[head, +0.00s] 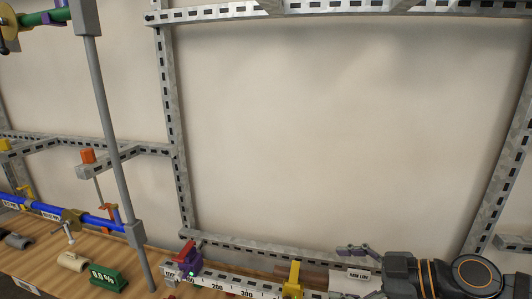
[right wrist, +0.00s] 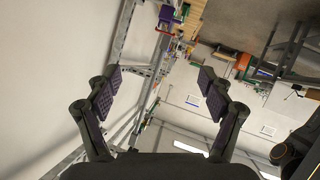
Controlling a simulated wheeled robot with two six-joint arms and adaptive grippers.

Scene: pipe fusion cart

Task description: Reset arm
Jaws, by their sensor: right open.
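My right arm comes in at the lower right of the head view. Its gripper (head: 355,270) is at the bottom edge, beside a white label and near the right part of the rail. In the right wrist view the two dark fingers of the right gripper (right wrist: 160,90) stand wide apart, with nothing between them. My left gripper is not in the head view.
A slotted metal frame (head: 172,110) stands before a pale wall. A white measuring rail (head: 210,284) carries a red and purple clamp (head: 188,262) and a yellow clamp (head: 292,280). A blue pipe (head: 95,220), green display (head: 107,278) and wooden bench (head: 80,262) are at left.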

